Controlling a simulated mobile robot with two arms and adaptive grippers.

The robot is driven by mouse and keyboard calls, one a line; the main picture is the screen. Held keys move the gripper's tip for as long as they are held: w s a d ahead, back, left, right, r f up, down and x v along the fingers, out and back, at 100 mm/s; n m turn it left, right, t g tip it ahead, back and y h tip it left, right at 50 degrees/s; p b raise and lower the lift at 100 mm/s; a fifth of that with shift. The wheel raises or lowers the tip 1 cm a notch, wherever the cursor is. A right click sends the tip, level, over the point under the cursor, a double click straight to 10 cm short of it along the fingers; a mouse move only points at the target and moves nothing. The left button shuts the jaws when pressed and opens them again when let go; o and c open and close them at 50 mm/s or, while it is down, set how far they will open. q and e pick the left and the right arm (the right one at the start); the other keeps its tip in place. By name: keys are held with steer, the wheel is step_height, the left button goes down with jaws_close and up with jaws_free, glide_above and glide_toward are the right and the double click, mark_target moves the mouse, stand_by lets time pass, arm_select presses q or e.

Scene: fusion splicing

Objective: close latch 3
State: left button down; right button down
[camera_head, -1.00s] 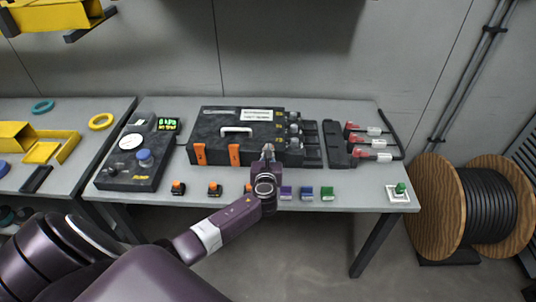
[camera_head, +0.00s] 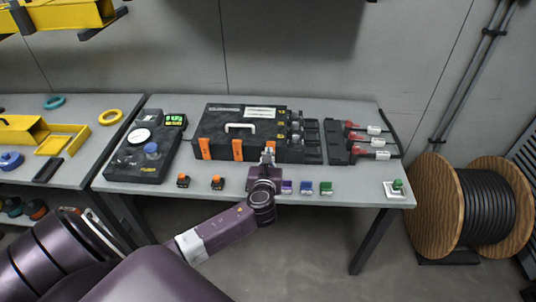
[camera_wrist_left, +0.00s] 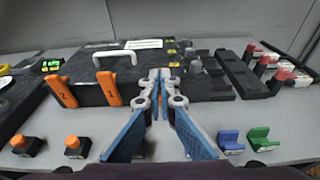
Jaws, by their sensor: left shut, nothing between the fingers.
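The black case (camera_head: 215,121) with a white handle stands on the right-hand table. Two upright orange latches show on its front, the left one (camera_head: 205,149) and the middle one (camera_head: 238,150). In the left wrist view these latches read 2 (camera_wrist_left: 62,91) and 1 (camera_wrist_left: 108,88). A small bit of orange shows behind my finger tips there; the rest of it is hidden, and I cannot read a number. My left gripper (camera_head: 267,157) is shut and empty at the case's front, right of the middle latch. Its blue fingers (camera_wrist_left: 157,80) meet at the tips; I cannot tell whether they touch the case.
Small orange-topped blocks (camera_head: 183,180) and coloured holders (camera_head: 326,188) line the table's front edge. A control panel (camera_head: 133,172) lies left of the case. Red-tipped connectors (camera_head: 352,138) lie right. A cable drum (camera_head: 437,205) stands beyond the table.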

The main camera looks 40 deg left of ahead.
arm_select(q)
steer(key=shift+s+d+r, duration=0.5)
steer(key=shift+s+r, duration=0.35)
arm_select(e)
steer(key=shift+s+d, duration=0.7)
steer(key=shift+s, duration=0.1)
steer(key=shift+w, duration=0.15)
